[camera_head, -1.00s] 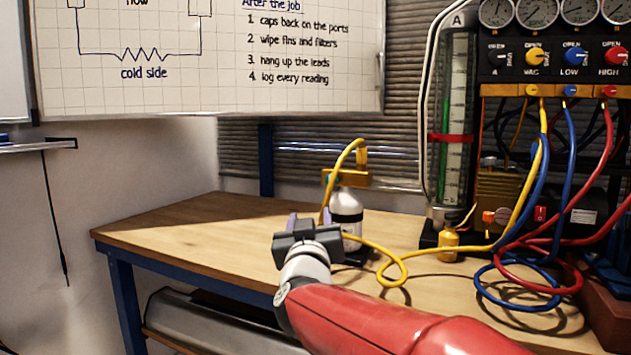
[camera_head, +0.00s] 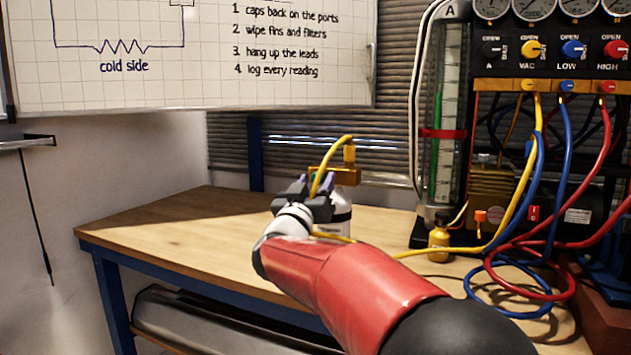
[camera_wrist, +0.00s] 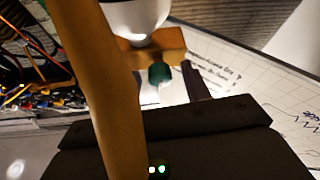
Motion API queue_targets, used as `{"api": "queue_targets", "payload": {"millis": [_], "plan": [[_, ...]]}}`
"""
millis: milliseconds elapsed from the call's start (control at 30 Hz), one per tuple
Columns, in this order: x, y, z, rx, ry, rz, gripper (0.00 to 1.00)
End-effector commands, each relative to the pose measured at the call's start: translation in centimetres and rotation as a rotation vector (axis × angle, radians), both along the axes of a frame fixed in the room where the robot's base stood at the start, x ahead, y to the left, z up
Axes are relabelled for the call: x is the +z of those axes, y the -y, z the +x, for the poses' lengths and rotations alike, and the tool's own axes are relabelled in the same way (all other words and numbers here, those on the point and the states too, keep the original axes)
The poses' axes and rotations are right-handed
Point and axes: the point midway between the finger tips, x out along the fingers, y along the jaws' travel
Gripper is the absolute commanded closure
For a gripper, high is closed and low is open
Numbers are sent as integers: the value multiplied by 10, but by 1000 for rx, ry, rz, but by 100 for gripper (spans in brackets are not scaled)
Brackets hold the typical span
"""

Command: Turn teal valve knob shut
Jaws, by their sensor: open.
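The teal valve knob (camera_wrist: 160,74) shows in the wrist view, on the near face of a brass valve block (camera_wrist: 165,44). In the head view my gripper hides the knob, but the brass block (camera_head: 347,176) shows on top of a small white and grey bottle (camera_head: 342,217). My gripper (camera_head: 315,186) is open just in front of the block. In the wrist view one purple finger (camera_wrist: 194,80) stands right of the knob, apart from it. The other finger is mostly hidden behind a yellow hose (camera_wrist: 112,90).
The yellow hose (camera_head: 327,160) arches from the valve down past my gripper. Right of the bottle are a glass charging column (camera_head: 449,125), a gauge panel (camera_head: 550,60), and red and blue hoses. The left of the wooden bench (camera_head: 165,230) is clear.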

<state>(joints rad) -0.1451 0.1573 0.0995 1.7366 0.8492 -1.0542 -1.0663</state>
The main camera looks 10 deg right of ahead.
Motion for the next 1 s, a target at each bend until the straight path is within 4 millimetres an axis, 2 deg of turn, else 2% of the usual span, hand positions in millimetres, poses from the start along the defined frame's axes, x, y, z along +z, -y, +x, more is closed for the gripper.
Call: {"api": "queue_targets", "payload": {"millis": [267, 600, 1000], "plan": [[1, 1, 1, 0, 0, 0, 54], [1, 1, 1, 0, 0, 0, 98], [-1, 0, 1, 0, 50, 69, 98]]}}
